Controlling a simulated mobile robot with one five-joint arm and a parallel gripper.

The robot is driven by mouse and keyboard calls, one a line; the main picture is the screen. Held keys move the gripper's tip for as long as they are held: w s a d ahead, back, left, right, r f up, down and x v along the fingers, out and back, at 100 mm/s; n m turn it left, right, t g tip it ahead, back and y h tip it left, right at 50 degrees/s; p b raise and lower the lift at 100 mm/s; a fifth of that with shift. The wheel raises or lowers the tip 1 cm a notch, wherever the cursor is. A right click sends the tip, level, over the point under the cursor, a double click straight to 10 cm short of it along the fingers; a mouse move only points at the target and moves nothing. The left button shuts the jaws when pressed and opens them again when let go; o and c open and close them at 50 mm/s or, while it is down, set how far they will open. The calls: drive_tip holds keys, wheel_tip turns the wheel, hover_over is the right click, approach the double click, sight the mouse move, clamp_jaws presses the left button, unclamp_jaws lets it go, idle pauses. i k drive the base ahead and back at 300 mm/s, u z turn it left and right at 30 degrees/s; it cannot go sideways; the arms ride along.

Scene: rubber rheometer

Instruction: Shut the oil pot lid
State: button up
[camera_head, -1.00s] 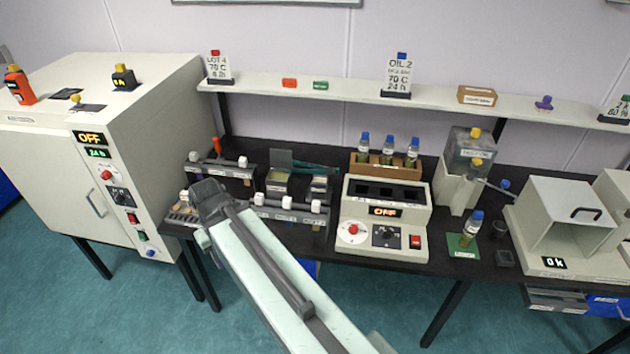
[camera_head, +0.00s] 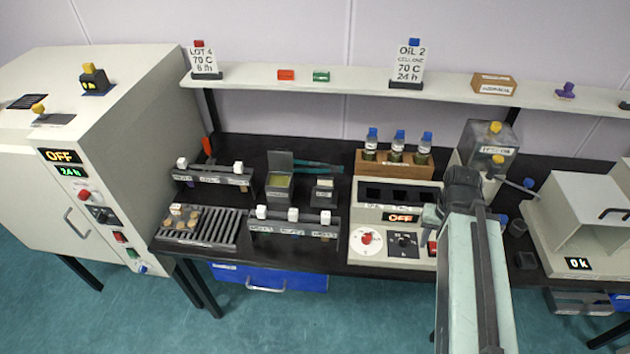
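A small grey square pot (camera_head: 279,194) with yellow-green contents stands at the middle of the dark bench; I take it for the oil pot. Its grey lid (camera_head: 279,160) stands raised at the back edge, so the pot is open. My arm reaches up over the right part of the bench, well to the right of the pot. The arm's dark far end covers part of the heater block.
Racks with white knobs (camera_head: 293,222) stand in front and left of the pot. Teal tongs (camera_head: 318,167) lie behind it, and a smaller grey box (camera_head: 322,193) stands to its right. The heater block (camera_head: 392,243) is further right, with a wooden bottle rack (camera_head: 394,168) behind.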

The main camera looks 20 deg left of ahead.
sight(281, 159)
drive_tip(key=k, duration=1.35)
drive_tip(key=u, duration=0.85)
drive_tip(key=i, duration=1)
drive_tip(key=z, duration=0.05)
drive_tip(key=k, duration=1.1)
drive_tip(key=z, duration=0.15)
drive_tip(key=i, duration=1.45)
drive_tip(key=u, duration=0.4)
